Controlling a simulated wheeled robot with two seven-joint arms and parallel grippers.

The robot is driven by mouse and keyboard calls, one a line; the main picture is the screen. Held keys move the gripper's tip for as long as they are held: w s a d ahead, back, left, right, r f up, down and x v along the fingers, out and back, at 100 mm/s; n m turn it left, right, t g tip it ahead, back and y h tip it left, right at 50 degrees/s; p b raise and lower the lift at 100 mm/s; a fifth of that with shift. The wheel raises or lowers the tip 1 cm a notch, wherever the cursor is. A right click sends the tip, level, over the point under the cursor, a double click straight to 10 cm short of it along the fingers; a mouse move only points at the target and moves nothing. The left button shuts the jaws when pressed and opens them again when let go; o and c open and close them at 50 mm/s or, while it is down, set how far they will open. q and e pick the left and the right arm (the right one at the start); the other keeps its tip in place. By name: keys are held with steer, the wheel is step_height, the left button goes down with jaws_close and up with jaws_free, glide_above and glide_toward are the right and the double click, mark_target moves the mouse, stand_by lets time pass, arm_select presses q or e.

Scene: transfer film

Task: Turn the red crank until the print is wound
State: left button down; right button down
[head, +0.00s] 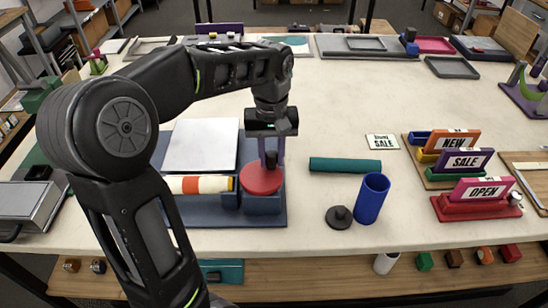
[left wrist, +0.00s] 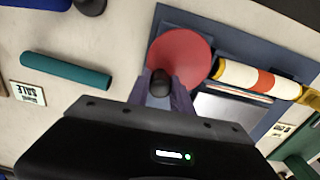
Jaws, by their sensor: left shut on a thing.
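The red crank (head: 262,180) is a round red disc with a dark knob (head: 271,160), on a blue machine (head: 263,212) at the table's front left. It also shows in the left wrist view (left wrist: 187,50). My left gripper (head: 271,150) reaches down from above and is shut on the dark knob; its purple fingers sit on either side of the knob in the left wrist view (left wrist: 161,88). A roller with white, orange and yellow bands (head: 200,184) lies left of the crank, beside a pale flat sheet (head: 201,146). My right gripper is not in view.
A teal roll (head: 345,165), a blue cup (head: 371,198) and a dark round knobbed piece (head: 339,217) lie right of the machine. Sign blocks, such as a SALE sign (head: 465,161), stand further right. The table's middle is mostly clear.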

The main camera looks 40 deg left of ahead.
arm_select(q)
steer(key=n, duration=0.2)
steer(key=a+n, duration=0.1)
steer(key=n, duration=0.2)
steer(key=shift+a+n, duration=0.3)
steer(key=shift+a, duration=0.1)
steer(key=shift+s, duration=0.1)
steer(key=c, duration=1.1)
jaws_free()
steer(key=shift+c, duration=0.2)
steer(key=shift+r, duration=0.1)
step_height(320, 180, up, 4)
steer(key=shift+r+b, duration=0.1)
steer(key=shift+b, duration=0.25)
step_height(320, 180, up, 4)
steer(key=shift+f+p, duration=0.25)
steer(key=shift+p, duration=0.85)
